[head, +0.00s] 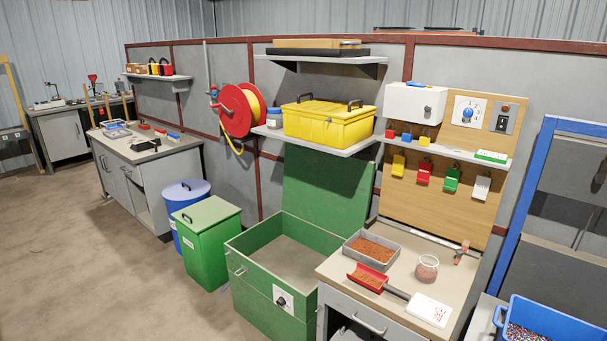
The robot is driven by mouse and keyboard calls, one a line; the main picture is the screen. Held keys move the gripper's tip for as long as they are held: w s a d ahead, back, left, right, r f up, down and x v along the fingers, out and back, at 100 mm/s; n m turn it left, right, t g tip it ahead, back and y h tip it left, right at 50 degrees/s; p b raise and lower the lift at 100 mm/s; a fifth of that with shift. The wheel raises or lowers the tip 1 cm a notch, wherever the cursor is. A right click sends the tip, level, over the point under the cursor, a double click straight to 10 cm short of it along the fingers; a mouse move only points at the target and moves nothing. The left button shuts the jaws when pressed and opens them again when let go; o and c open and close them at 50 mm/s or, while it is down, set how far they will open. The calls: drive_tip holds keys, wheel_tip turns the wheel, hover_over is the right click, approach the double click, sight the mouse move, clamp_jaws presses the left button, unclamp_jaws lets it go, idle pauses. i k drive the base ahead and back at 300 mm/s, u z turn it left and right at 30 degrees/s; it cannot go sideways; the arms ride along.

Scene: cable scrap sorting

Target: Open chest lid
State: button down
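A green chest (258,291) stands on the floor left of the workbench. Its green lid (325,190) stands raised behind it, roughly upright near the wall below the shelf. The chest's inside is visible from above and looks empty, with a grey-brown bottom. A small handle (241,271) and a white plate with a dark knob (282,301) are on its front. My gripper is not in view.
A workbench (405,255) with a tray, red scoop and jar stands right of the chest. A closed green bin (208,243) and blue drum (186,197) stand left. A shelf with a yellow box (328,124) overhangs the lid. Floor at left is clear.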

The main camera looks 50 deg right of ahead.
sight(330, 192)
drive_tip(key=z, duration=0.9)
drive_tip(key=i, duration=1.45)
drive_tip(key=u, duration=3.95)
drive_tip(key=i, duration=0.1)
drive_tip(key=z, duration=2.5)
